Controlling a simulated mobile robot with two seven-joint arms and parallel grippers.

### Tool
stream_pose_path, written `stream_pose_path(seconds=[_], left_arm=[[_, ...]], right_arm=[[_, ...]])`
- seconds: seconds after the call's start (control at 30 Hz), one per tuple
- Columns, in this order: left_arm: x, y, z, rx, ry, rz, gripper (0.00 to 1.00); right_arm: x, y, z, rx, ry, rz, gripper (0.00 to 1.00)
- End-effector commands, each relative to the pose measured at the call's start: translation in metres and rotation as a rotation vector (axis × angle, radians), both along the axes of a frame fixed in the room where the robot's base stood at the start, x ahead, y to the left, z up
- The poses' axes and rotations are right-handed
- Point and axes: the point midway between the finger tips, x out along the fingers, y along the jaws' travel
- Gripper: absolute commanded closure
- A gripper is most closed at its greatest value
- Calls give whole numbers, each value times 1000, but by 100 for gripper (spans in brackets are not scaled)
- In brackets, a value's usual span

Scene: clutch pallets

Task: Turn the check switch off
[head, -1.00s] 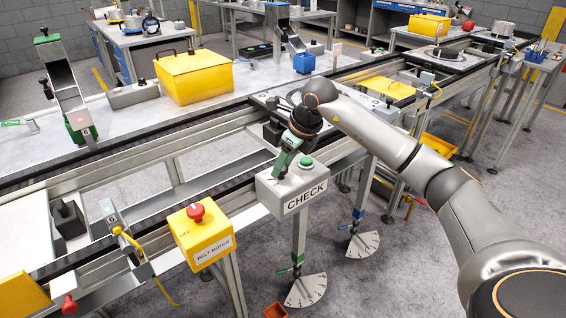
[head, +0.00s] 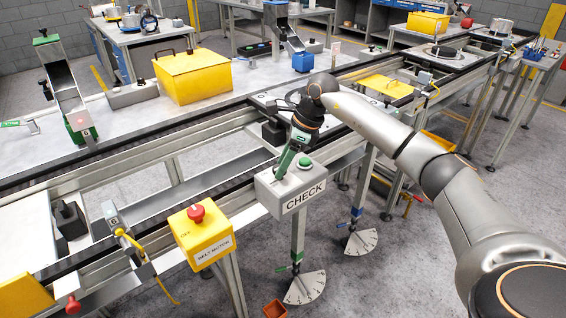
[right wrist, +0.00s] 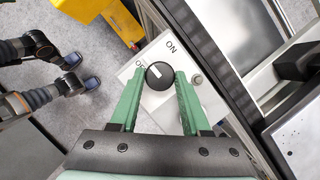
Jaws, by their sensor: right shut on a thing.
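The grey check box (head: 300,196) with its CHECK label stands at the front edge of the line in the head view. Its black round switch (right wrist: 158,76) shows in the right wrist view, with a white mark on its upper-left side toward the partly covered "O…" label. The ON label (right wrist: 170,47) is above it. My right gripper (right wrist: 159,80) has its green fingers on either side of the knob and is shut on it. In the head view the right gripper (head: 283,168) hides the switch. My left gripper is not in view.
A green button (head: 304,160) sits on the box beside the gripper. The yellow belt motor box (head: 203,240) with a red button (head: 196,213) stands left of it. The rail and conveyor run behind.

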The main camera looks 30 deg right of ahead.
Motion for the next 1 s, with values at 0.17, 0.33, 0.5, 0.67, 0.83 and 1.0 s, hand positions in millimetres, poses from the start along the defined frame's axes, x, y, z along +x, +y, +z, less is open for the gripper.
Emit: stream_pose_path(seconds=[0.17, 0.33, 0.5, 0.67, 0.83, 1.0], left_arm=[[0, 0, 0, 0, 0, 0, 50], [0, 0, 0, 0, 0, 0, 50], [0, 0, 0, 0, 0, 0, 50], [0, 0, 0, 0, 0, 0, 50], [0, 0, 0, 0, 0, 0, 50], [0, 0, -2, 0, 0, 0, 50]], right_arm=[[1, 0, 2, 0, -5, 3, 100], [1, 0, 2, 0, -5, 3, 50], [1, 0, 1, 0, -4, 2, 31], [0, 0, 1, 0, -2, 1, 24], [0, 0, 1, -1, -1, 1, 24], [-3, -6, 18, -1, -6, -1, 24]])
